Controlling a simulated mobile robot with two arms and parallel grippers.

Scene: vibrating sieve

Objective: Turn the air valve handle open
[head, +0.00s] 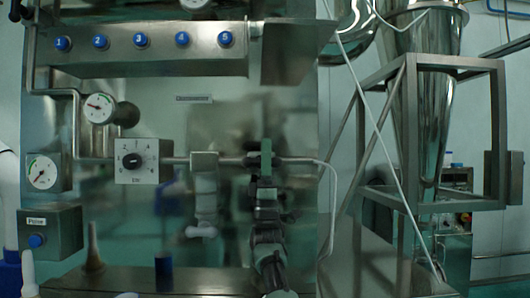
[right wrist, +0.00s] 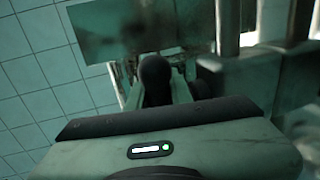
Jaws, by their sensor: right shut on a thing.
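The air valve sits on the horizontal pipe of the steel panel in the head view, mostly hidden behind my right gripper. A dark green upright piece (head: 266,157), which looks like its handle, stands across the pipe. My right gripper (head: 265,182) reaches up from below and is shut on the handle. My left gripper is not in view.
A grey fitting (head: 204,160) hangs from the pipe just left of the gripper. A white dial box (head: 137,161), gauges (head: 100,108) and a row of blue buttons (head: 140,40) are farther left and above. A metal frame with a steel cone (head: 424,110) stands on the right.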

